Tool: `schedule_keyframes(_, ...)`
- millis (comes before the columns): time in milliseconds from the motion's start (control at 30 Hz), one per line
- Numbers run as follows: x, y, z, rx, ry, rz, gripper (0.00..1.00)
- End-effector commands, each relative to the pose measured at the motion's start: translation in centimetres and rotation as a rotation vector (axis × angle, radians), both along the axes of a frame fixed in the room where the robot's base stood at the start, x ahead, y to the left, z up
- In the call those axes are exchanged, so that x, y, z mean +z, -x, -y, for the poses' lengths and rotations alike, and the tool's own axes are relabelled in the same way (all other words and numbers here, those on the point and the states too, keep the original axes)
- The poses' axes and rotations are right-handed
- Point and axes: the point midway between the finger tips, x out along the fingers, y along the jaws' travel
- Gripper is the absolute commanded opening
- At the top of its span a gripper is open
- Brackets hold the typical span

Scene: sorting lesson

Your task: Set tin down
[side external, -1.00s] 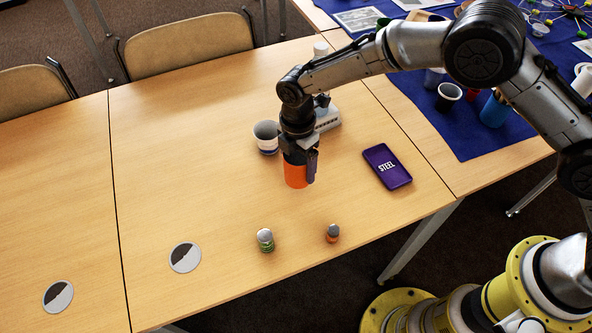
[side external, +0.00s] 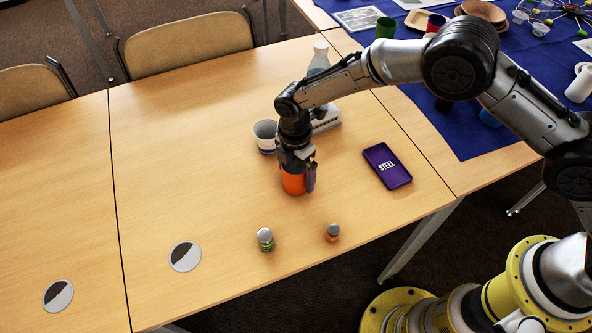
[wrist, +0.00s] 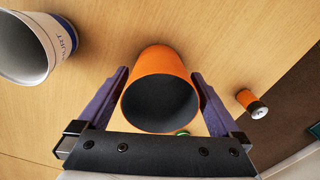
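An orange tin (side external: 293,185), dark inside, stands upright below my gripper (side external: 298,178). In the wrist view the tin (wrist: 158,62) sits between the purple fingers of my gripper (wrist: 160,75), its open mouth facing the camera. The fingers lie close against both sides, and the gripper looks shut on it. The tin's base is at or very near the table top; I cannot tell whether it touches. A purple mat marked STEEL (side external: 387,166) lies flat and empty to the right of the tin.
A white-and-blue cup (side external: 265,138) stands just behind the tin. Small items stand in front (side external: 265,240) and at front right (side external: 332,233). Printed discs (side external: 185,257) lie at left; the table between is clear.

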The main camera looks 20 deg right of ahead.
Motion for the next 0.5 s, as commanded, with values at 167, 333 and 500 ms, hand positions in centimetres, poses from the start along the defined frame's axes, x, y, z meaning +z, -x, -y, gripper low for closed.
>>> schedule_keyframes(167, 0.0, 0.0, 0.0, 0.0, 0.0, 0.0, 1.0)
schedule_keyframes(333, 2.0, -0.1, -0.1, 0.0, -0.002, 0.003, 1.0)
schedule_keyframes(500, 5.6, -0.4, -0.2, 0.0, -0.003, 0.005, 1.0)
